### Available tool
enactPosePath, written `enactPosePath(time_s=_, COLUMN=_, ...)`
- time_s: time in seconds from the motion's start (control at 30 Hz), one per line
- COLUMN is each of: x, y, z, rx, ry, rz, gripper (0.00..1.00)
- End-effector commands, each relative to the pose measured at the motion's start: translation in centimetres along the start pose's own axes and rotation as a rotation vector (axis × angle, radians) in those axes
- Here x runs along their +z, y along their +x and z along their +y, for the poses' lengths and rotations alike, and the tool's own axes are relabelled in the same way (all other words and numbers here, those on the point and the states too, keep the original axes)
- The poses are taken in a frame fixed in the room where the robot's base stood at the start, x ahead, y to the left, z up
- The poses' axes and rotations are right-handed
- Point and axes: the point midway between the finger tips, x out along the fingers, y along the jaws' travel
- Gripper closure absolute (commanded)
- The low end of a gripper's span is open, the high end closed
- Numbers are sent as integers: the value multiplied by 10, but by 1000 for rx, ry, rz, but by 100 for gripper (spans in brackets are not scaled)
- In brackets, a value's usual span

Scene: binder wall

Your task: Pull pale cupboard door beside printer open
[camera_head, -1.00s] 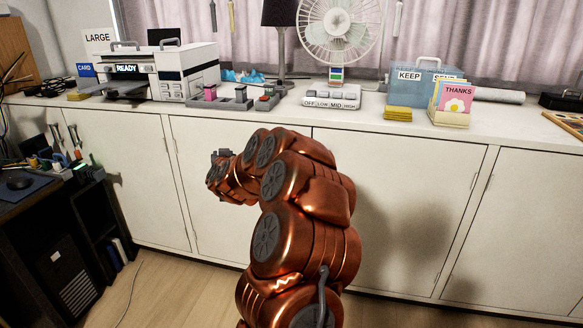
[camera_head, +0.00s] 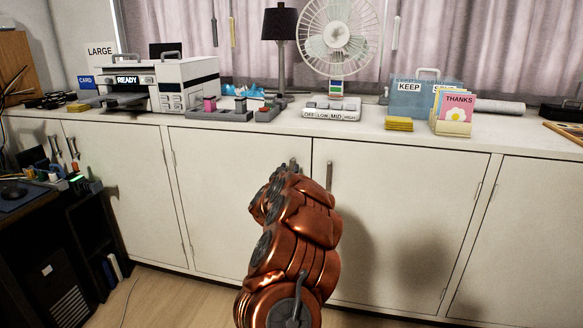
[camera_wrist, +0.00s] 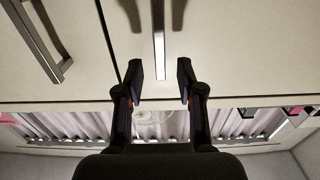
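The pale cupboard door (camera_head: 225,200) below and right of the printer (camera_head: 160,82) is shut. Its upright bar handle (camera_wrist: 159,45) shows in the wrist view, near the seam with the neighbouring door. My gripper (camera_wrist: 160,72) is open, with the handle's near end between its two fingertips and a gap on both sides. In the head view my gripper (camera_head: 284,168) is at the door's upper right, mostly hidden by my own arm.
The neighbouring door (camera_head: 400,215) on the right is shut; its handle (camera_head: 329,176) also shows in the wrist view (camera_wrist: 36,42). A fan (camera_head: 338,40), a lamp (camera_head: 280,25) and a card holder (camera_head: 453,122) stand on the counter. A dark desk (camera_head: 50,225) stands at left.

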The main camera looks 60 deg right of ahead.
Motion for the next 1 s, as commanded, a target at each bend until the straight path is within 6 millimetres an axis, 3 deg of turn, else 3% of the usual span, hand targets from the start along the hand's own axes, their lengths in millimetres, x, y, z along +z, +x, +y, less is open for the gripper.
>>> enactPosePath(time_s=0.4, x=-1, y=31, z=1, rx=2, ry=1, rz=3, gripper=62)
enactPosePath(time_s=0.87, x=0, y=36, z=0, rx=-1, ry=1, rz=1, gripper=62)
enactPosePath(time_s=1.0, x=0, y=36, z=0, rx=-1, ry=1, rz=1, gripper=76)
